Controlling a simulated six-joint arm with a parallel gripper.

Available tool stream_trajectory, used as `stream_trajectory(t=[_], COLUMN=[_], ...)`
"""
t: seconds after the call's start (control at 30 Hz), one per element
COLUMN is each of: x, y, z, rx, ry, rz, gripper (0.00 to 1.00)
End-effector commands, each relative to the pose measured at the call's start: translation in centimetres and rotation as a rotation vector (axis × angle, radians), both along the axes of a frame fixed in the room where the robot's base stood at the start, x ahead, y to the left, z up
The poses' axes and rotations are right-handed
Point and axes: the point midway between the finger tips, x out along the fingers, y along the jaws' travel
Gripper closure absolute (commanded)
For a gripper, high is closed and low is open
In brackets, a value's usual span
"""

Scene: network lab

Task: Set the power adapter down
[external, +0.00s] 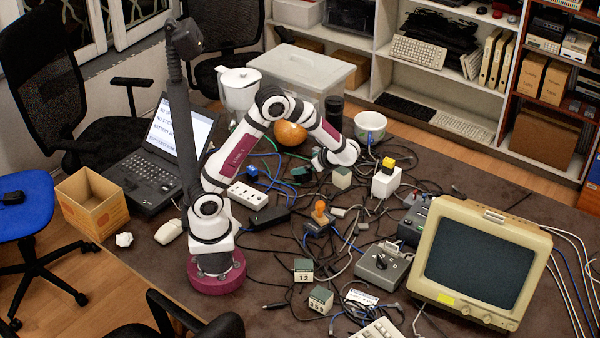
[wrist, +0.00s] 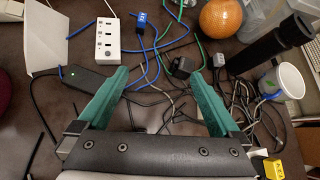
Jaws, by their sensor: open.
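A long black power adapter (external: 268,217) lies flat on the dark table in front of the white power strip, with a cable at its end. In the wrist view this adapter (wrist: 88,79) has a small green light, and the left fingertip overlaps its right end. A smaller dark plug-like block (wrist: 182,66) lies near the right fingertip. I cannot tell which of the two the task means. My gripper (wrist: 160,73) has its teal fingers wide apart with only table and cables showing between them. In the external view the fingers are small and hard to make out.
The white power strip (external: 247,194), orange ball (external: 290,134), white cup (external: 370,126) and white box with a yellow plug (external: 386,181) stand around. Loose cables cover much of the table. The laptop (external: 155,160) is left, the monitor (external: 480,260) right.

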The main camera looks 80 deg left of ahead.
Motion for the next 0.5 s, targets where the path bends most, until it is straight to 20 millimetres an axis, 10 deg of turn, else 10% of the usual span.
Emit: stream_trajectory(t=[0.1,0.3,0.5], x=[-5.4,-14.5,-17.3], y=[-6.8,-16.5,-19.7], z=[5.2,6.6,5.8], rx=[-0.142,-0.429,-0.548], ry=[-0.215,-0.480,-0.555], rz=[0.120,0.279,0.332], gripper=[0.00,0.00,0.00])
